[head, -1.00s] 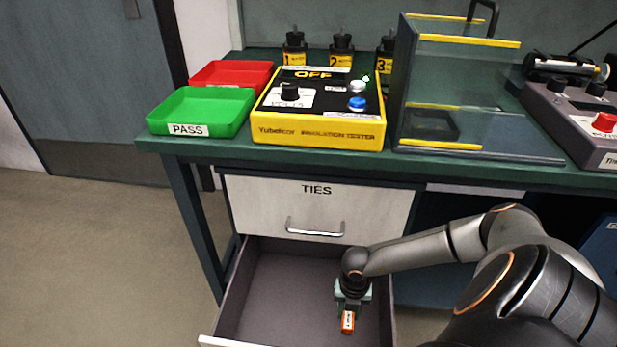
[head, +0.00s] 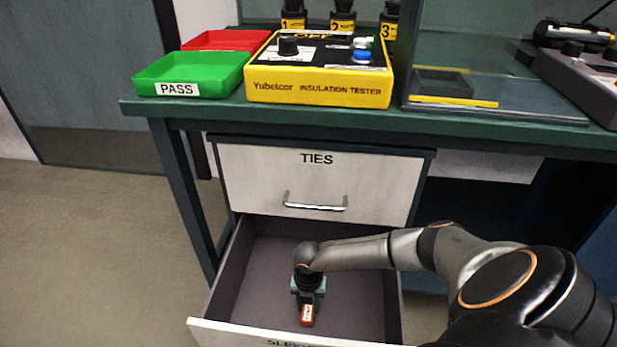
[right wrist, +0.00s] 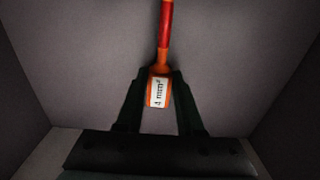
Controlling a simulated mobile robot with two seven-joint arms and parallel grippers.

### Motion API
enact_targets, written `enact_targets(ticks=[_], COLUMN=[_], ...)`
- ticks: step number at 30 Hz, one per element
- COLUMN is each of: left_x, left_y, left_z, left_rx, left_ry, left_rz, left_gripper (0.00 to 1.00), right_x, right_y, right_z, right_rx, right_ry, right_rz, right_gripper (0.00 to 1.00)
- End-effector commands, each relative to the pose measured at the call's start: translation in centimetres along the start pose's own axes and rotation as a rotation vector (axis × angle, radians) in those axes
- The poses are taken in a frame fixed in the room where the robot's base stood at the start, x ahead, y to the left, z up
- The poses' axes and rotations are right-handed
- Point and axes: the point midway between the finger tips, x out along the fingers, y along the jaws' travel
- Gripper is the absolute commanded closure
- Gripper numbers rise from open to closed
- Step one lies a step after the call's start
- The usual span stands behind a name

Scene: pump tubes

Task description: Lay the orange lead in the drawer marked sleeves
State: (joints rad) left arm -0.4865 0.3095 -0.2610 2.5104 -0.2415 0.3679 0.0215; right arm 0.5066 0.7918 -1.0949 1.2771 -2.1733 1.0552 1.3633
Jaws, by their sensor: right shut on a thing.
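The orange lead (head: 307,315) has a white label and is held by my right gripper (head: 308,298) over the open lower drawer (head: 257,270). In the right wrist view the lead (right wrist: 158,92) sits between the two dark fingers of the gripper (right wrist: 160,95); its label reads "4 mm²" and a red part runs away from me. The drawer's grey floor (right wrist: 80,60) lies beyond it; I cannot tell whether the lead touches it. The drawer's front label is partly cut off at the bottom of the head view, with letters like "SLEE". My left gripper does not show.
A closed drawer marked TIES (head: 316,180) is above the open one. On the green bench (head: 300,117) stand a yellow insulation tester (head: 318,90), a green PASS tray (head: 190,75), a red tray (head: 225,40) and a clear guard (head: 495,100). Floor is free at left.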

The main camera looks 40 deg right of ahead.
Motion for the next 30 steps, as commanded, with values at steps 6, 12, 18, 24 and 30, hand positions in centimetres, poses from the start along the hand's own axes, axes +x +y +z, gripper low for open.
enact_targets(ticks=[6,12,18,24,30], left_x=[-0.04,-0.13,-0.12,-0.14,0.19], left_y=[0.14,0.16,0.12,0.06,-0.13], left_z=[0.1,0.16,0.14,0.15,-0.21], left_rx=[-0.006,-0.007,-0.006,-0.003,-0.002], left_ry=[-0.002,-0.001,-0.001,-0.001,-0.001], left_rz=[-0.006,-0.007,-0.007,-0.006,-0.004], left_gripper=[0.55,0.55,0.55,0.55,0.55], right_x=[0.12,0.46,0.43,0.42,-0.48], right_y=[0.05,0.01,0.0,0.0,0.04], right_z=[0.05,0.06,0.04,0.04,0.04], right_rx=[0.0,0.001,0.001,0.001,0.0], right_ry=[-0.001,-0.001,0.0,0.0,-0.001], right_rz=[0.002,0.001,0.001,0.001,0.002], right_gripper=[1.0,0.61,0.39,0.34,0.34])
